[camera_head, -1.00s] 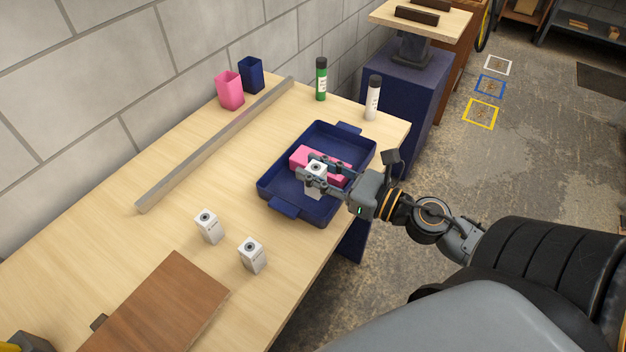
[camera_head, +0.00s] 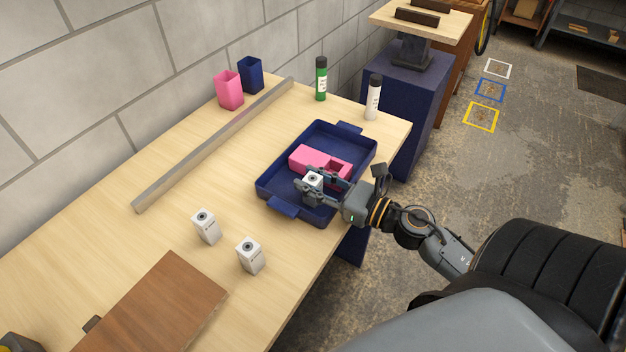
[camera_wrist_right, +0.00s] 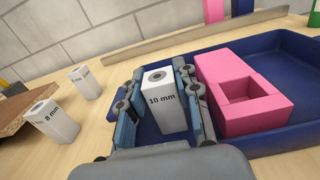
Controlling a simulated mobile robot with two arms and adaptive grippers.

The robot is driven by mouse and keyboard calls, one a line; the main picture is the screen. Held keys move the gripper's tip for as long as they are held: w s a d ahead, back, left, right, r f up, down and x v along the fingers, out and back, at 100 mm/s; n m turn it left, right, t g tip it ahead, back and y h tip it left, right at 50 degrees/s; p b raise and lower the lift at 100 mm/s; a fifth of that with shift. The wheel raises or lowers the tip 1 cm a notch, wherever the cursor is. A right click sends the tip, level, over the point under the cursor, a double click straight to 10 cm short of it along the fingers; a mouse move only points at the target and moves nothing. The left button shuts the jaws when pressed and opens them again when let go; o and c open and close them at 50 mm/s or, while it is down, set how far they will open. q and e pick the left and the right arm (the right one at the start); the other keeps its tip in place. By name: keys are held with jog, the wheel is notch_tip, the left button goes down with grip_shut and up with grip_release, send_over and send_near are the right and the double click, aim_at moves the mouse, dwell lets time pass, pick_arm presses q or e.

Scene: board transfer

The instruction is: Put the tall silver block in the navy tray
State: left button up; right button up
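The tall silver block (camera_head: 313,181), pale with a dark ring on top and marked "10 mm", stands upright inside the navy tray (camera_head: 278,205), near its front side. In the right wrist view the block (camera_wrist_right: 161,101) is between the fingers of my right gripper (camera_head: 311,180), which look closed on its sides. I cannot tell whether its base touches the tray floor. A pink block with a square recess (camera_head: 318,158) lies in the tray beside it; this also shows in the right wrist view (camera_wrist_right: 222,83). My left gripper is not in view.
Two similar pale blocks (camera_head: 206,227) (camera_head: 249,256) stand on the table, left of the tray. A brown board (camera_head: 165,305) lies in front. A long grey bar (camera_head: 215,145), pink and navy cups (camera_head: 229,90) (camera_head: 250,75) and two bottles (camera_head: 321,79) (camera_head: 373,98) are behind.

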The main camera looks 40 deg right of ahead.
jog(key=shift+o, duration=1.3)
jog(key=shift+r, duration=0.15)
jog(key=shift+s+d+f, duration=0.1)
jog(key=shift+s+f, duration=0.1)
jog(key=shift+s, duration=0.05)
jog(key=b+v, duration=0.4)
jog(key=v, duration=0.7)
jog(key=shift+s+r, duration=0.2)
jog(key=shift+s, duration=0.05)
